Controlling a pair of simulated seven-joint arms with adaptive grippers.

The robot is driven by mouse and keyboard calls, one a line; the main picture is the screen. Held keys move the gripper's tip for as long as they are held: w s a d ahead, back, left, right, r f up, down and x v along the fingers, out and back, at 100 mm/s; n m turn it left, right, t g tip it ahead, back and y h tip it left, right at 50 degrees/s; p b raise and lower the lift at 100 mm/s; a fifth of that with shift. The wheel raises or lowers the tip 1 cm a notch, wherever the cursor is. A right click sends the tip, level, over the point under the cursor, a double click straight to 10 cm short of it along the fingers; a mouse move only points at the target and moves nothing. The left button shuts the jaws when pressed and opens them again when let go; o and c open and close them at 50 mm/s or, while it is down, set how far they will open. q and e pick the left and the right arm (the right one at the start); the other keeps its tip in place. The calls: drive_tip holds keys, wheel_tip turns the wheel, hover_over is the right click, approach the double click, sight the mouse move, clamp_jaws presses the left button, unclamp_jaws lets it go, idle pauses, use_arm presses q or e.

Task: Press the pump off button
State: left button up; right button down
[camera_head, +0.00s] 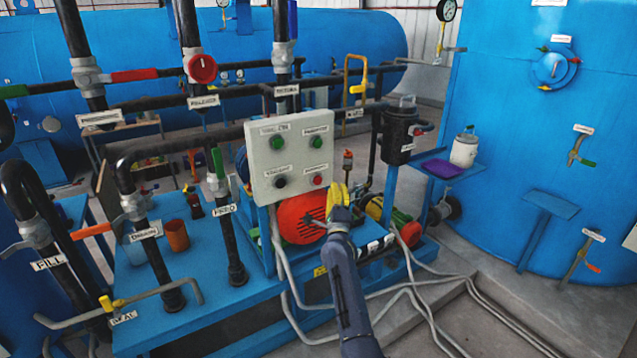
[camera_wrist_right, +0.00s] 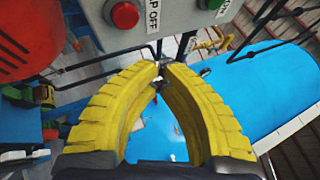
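The light grey control panel (camera_head: 290,155) carries two green buttons on top, a black knob or button at lower left and a red button (camera_head: 317,180) at lower right. In the right wrist view the red button (camera_wrist_right: 125,14) sits beside a label (camera_wrist_right: 152,12) that reads "P OFF", partly cut off by the frame. My right gripper (camera_head: 338,190) has yellow fingers and is just below and right of the red button in the head view. In the wrist view its fingertips (camera_wrist_right: 159,70) meet, with nothing between them, apart from the button. My left gripper is not in view.
A red-orange round guard (camera_head: 300,219) lies below the panel, close to my right gripper. A black cylinder (camera_head: 397,135) on pipework stands to the panel's right. Vertical black pipes and valves crowd the left. A large blue tank (camera_head: 500,120) stands at the right.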

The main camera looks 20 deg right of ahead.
drive_tip(key=shift+w+a, duration=0.15)
drive_tip(key=shift+w, duration=1.1)
drive_tip(key=shift+w+a, duration=0.15)
drive_tip(key=shift+w, duration=1.05)
drive_tip(key=shift+w+a, duration=0.15)
drive_tip(key=shift+w, duration=0.8)
idle(0.6)
drive_tip(key=shift+s, duration=0.9)
drive_tip(key=shift+s+d, duration=0.25)
drive_tip(key=shift+s, duration=1)
drive_tip(key=shift+s+d, duration=0.2)
drive_tip(key=shift+s, duration=1.05)
